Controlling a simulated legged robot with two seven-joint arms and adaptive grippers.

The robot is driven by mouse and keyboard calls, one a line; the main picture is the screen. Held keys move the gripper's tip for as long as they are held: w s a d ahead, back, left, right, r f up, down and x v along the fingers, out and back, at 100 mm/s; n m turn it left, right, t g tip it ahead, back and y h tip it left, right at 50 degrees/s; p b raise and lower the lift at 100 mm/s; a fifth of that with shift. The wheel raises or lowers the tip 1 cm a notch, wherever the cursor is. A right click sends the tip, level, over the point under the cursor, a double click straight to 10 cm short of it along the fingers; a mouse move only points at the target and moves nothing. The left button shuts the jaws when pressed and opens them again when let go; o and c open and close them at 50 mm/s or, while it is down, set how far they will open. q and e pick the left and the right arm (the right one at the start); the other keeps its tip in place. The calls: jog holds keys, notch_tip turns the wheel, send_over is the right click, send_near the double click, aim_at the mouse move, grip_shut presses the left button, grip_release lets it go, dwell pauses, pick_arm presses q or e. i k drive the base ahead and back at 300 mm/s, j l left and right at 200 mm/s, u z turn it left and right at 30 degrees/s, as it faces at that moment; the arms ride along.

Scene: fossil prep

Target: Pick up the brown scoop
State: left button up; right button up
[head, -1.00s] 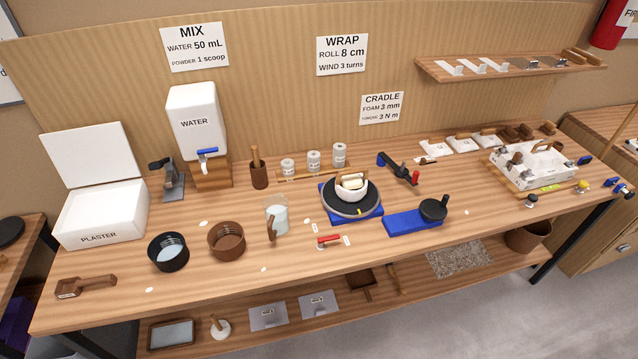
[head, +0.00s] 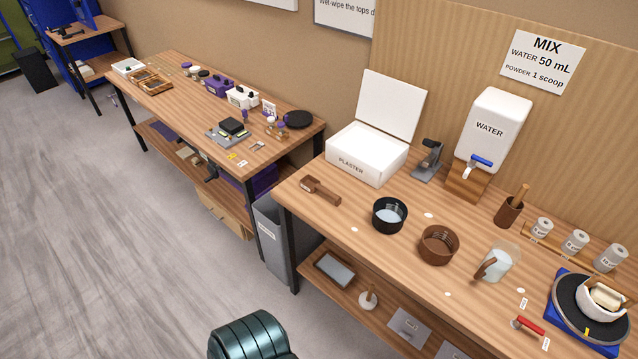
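The brown scoop (head: 320,190) lies flat on the near left part of the wooden workbench (head: 462,268), left of the black bowl (head: 390,215) and in front of the white plaster box (head: 366,158). Its bowl end points to the left and its handle to the right. Nothing touches it. A dark, rounded, glossy part of mine shows at the bottom edge, well in front of the bench. Neither gripper can be seen in the head view.
A brown bowl (head: 439,245), a clear jug (head: 500,262) and a water dispenser (head: 490,130) stand right of the scoop. A grey bin (head: 282,240) fills the gap beside a second bench (head: 190,108). The floor (head: 110,230) at left is open.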

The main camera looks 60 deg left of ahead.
aim_at(309, 182)
jog(key=u, duration=1.9)
jog(key=z, duration=0.45)
